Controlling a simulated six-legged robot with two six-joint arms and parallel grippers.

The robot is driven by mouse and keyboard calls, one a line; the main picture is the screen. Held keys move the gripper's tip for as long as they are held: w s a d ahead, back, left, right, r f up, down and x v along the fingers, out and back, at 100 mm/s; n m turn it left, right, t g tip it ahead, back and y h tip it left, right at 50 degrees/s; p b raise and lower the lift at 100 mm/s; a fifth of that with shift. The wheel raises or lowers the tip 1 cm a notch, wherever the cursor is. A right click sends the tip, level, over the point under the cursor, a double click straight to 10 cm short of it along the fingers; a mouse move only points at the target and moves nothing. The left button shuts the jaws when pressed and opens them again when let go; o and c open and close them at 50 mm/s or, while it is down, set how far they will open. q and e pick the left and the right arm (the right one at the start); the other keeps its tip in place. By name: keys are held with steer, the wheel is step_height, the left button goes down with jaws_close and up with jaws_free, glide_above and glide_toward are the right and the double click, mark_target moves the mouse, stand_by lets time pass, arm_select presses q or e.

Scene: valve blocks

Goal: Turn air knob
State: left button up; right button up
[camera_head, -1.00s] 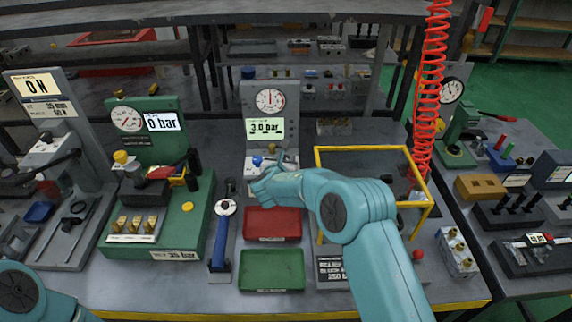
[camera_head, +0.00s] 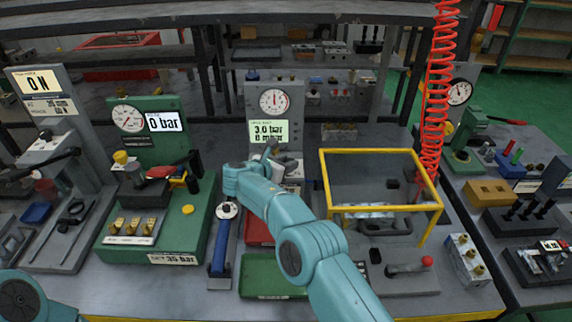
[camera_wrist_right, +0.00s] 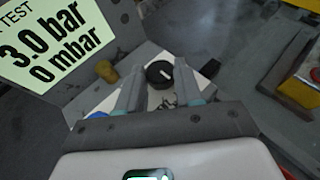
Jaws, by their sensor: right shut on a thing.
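The air test stand's grey panel has a round gauge (camera_head: 273,101) and a pale green display (camera_head: 268,132) reading 3.0 bar and 0 mbar. The display also shows in the right wrist view (camera_wrist_right: 45,40). A black round knob (camera_wrist_right: 160,75) with a white pointer line sits on the stand. My right gripper (camera_wrist_right: 160,88) is shut on this knob, with one finger on each side of it. In the head view, my right gripper (camera_head: 268,158) is at the foot of the panel, partly hidden by my wrist. My left gripper is out of view.
A yellow tube frame (camera_head: 383,149) stands right of my right arm, with a red coiled hose (camera_head: 437,90) behind it. A brass-coloured knob (camera_wrist_right: 106,71) is beside the black one.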

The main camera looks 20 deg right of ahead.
steer(key=shift+d+r, duration=0.1)
steer(key=shift+r, duration=0.05)
steer(key=o, duration=1)
steer(key=shift+o, duration=0.2)
steer(key=shift+s+a+r, duration=0.1)
steer(key=shift+s+a, duration=0.1)
steer(key=shift+a, duration=0.25)
steer(key=b+v, duration=0.2)
steer(key=v, duration=1.3)
steer(key=shift+s, duration=0.25)
steer(key=shift+a, duration=0.1)
